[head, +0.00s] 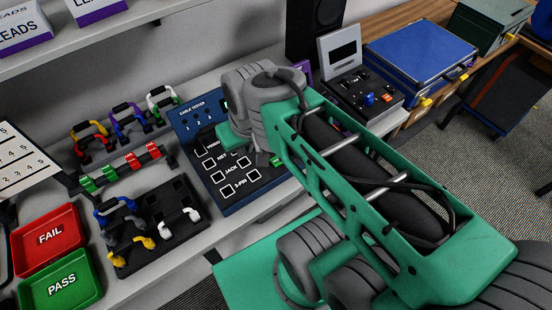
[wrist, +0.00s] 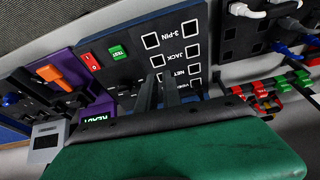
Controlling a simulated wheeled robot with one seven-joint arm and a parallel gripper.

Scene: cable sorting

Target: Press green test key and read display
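The cable tester (head: 205,118) is a dark blue-black box on the bench. Its left part shows in the head view, the rest hidden behind my arm. In the wrist view the green TEST key (wrist: 118,52) is in plain sight beside a red key (wrist: 91,61), untouched. The display (wrist: 98,119) shows green letters that look like READY, partly cut off by my gripper body. My gripper (wrist: 161,82) is over the tester's panel, its two dark fingers close together and empty, near the NET and JACK sockets. Contact with the panel cannot be told.
A cable rack (head: 155,225) holds several coloured cables left of the tester. Red FAIL (head: 47,239) and green PASS (head: 60,287) trays stand at the lower left. A grey instrument (head: 361,90) and a blue case (head: 420,55) stand to the right. A shelf hangs above.

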